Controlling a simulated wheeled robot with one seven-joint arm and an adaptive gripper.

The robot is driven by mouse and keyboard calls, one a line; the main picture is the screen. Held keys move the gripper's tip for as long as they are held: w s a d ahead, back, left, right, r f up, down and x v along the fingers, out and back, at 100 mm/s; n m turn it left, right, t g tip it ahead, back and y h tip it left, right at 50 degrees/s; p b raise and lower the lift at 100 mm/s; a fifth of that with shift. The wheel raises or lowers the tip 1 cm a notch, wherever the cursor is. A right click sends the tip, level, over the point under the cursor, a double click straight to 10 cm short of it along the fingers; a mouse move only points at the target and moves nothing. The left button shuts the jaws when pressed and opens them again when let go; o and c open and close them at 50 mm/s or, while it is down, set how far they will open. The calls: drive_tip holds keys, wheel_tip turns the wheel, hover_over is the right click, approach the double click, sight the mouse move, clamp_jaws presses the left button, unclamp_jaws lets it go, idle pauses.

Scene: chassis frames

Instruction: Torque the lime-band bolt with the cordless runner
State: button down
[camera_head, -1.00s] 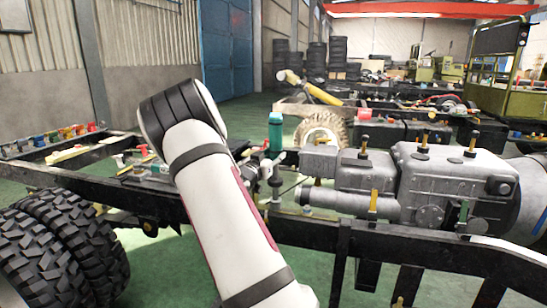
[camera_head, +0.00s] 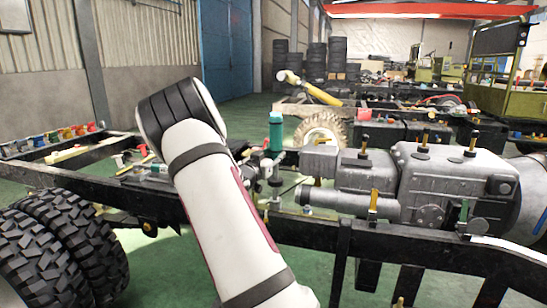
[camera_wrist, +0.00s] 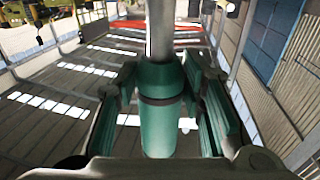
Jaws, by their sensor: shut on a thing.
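The cordless runner (camera_head: 275,133) is a teal cylinder standing upright just left of the grey gearbox. It also shows in the wrist view (camera_wrist: 163,115), with a dark ring and a pale metal shaft. My gripper (camera_head: 264,168) is shut on it, partly hidden behind my arm; its jaws (camera_wrist: 165,100) flank the teal body in the wrist view. Several bolts with yellow or brass shanks stand on the gearbox, such as one bolt on top (camera_head: 365,143) and one at the front (camera_head: 374,200). I cannot tell which bolt has the lime band.
The gearbox (camera_head: 445,180) sits in a black chassis frame (camera_head: 430,254) across the view. Big tyres (camera_head: 70,245) stand at the lower left. A row of coloured pieces (camera_head: 55,138) lies along the far left rail. Open air lies above the gearbox.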

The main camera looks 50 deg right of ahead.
sight(273, 147)
idle(0.6)
drive_tip(key=shift+r+p, duration=0.8)
drive_tip(key=shift+r, duration=0.85)
